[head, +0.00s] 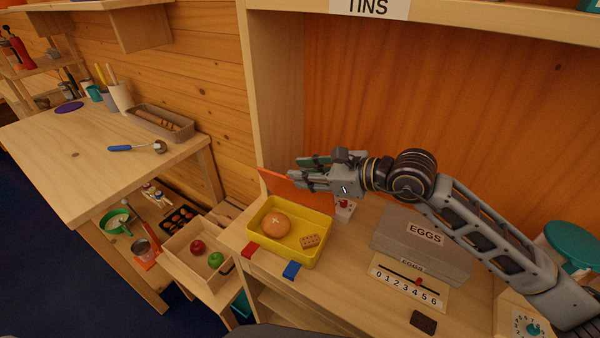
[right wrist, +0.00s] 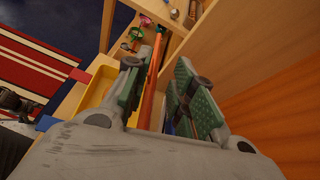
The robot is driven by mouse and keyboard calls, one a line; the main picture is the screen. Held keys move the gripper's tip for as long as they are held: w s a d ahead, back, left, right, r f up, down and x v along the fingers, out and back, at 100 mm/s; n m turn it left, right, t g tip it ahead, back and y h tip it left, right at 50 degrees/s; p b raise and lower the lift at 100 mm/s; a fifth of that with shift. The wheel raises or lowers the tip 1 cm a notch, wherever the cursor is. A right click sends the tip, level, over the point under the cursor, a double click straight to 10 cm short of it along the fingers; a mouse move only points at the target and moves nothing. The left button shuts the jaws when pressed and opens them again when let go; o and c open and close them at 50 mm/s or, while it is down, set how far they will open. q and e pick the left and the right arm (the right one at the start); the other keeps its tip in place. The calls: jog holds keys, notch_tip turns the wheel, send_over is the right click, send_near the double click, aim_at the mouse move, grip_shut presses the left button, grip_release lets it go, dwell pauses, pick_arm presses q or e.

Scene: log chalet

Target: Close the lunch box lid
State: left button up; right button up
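The yellow lunch box (head: 262,249) stands on the wooden counter, with a round bun (head: 275,225) and a biscuit (head: 310,241) inside. Its orange lid (head: 277,189) stands up open along the back side. My right gripper (head: 301,171) is at the lid's upper edge, its arm coming from the right. In the right wrist view my right gripper (right wrist: 160,76) is open, with the thin orange lid (right wrist: 149,92) between its green-padded fingers, nearer the left one. I cannot tell whether a pad touches it. My left gripper is not in view.
A red block (head: 250,250) and a blue block (head: 291,270) are at the box's front. A grey EGGS box (head: 415,242) and a number scale (head: 405,284) stand right. A wooden tray (head: 190,252) with fruit is left. The cabinet side post (head: 265,100) rises behind.

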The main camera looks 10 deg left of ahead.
jog(key=v, duration=0.9)
jog(key=shift+s+d, duration=0.15)
jog(key=shift+d, duration=0.1)
dwell(0.3)
dwell(0.4)
